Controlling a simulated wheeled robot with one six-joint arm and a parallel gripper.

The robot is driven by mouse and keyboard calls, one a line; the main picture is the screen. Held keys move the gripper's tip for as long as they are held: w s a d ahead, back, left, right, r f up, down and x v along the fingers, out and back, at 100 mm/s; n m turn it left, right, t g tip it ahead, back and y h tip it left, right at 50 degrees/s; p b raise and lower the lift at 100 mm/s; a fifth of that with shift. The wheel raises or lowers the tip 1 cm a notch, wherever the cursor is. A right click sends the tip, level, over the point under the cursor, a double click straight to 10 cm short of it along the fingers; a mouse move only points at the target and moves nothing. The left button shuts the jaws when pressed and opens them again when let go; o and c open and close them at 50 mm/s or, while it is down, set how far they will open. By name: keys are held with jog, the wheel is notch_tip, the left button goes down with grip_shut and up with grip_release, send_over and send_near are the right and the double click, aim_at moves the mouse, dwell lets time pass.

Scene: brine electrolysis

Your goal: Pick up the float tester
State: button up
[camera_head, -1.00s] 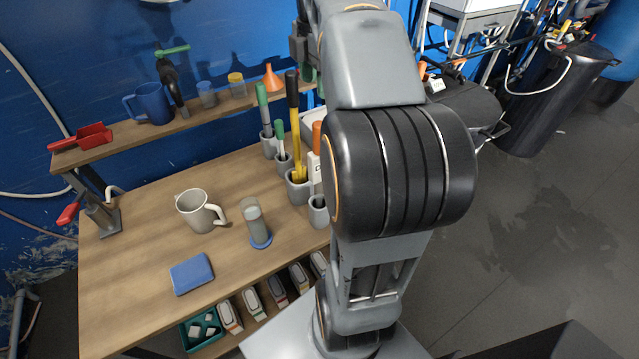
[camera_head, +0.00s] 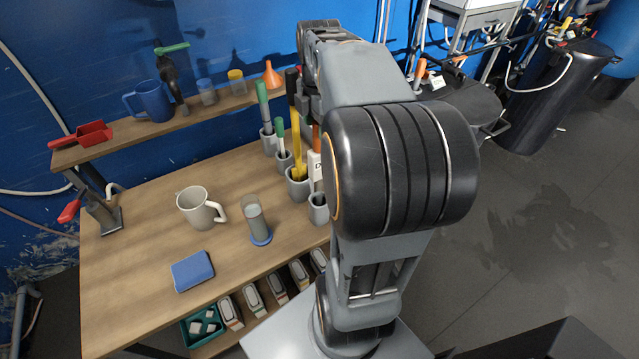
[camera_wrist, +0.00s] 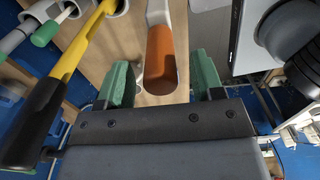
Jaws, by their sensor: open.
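An orange-ended tool, which may be the float tester, stands upright in a grey holder cup (camera_head: 319,212) at the bench's right edge. Its white labelled body (camera_head: 315,168) is partly hidden by my arm in the head view. In the wrist view its orange end (camera_wrist: 161,62) lies between the two green fingertips of my gripper (camera_wrist: 163,82), with a gap on each side. My gripper is open and holds nothing. In the head view the fingers are hidden behind my arm.
A yellow tool with a black grip (camera_wrist: 45,110) stands close on the left in the wrist view. Green-handled tools (camera_head: 262,100) stand in cups behind. A glass cylinder with a blue base (camera_head: 256,222), a mug (camera_head: 200,208) and a blue block (camera_head: 192,271) are on the bench.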

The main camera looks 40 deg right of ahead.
jog(key=shift+f, duration=0.8)
grip_shut()
